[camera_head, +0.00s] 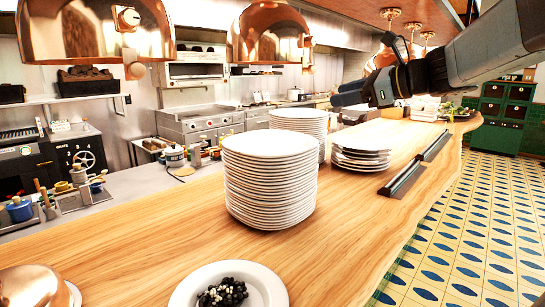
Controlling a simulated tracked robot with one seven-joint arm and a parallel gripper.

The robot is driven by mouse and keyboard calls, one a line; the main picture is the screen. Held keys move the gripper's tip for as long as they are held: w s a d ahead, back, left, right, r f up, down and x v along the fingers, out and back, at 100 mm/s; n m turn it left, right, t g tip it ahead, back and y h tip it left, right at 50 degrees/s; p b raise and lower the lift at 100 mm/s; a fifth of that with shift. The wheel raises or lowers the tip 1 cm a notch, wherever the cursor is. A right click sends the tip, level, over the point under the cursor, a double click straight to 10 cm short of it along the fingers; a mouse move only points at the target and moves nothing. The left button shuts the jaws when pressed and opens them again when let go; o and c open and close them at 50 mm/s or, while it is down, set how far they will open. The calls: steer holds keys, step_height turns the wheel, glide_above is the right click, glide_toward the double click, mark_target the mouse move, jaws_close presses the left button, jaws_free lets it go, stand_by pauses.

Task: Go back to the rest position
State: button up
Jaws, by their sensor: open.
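My gripper (352,94) is in the upper right of the head view, at the end of my dark grey arm, which reaches in from the right edge. It is open and nothing shows between its fingers. It is in the air above the wooden counter (345,230), over the far stacks of plates, apart from them. The fingers point left and are seen from the side, so the gap between them is hard to make out.
A tall plate stack (270,180) stands mid-counter, with another stack (299,120) and a lower pile (361,150) behind. A white plate with dark food (222,292) and a copper dome (35,287) are in front. Copper lamps (270,35) hang above. Tiled floor (475,230) is clear at right.

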steer(key=s+a+f+n+g+h, duration=0.1)
steer(key=s+f+n+g+h, duration=0.4)
steer(key=s+f+n, duration=0.7)
steer(key=s+d+f+n+t+h, duration=0.1)
steer(key=s+d+f+n+h, duration=0.4)
steer(key=s+n, duration=0.4)
steer(key=shift+d+f+n+h, duration=0.35)
steer(key=shift+f+h, duration=0.35)
steer(key=shift+f, duration=0.4)
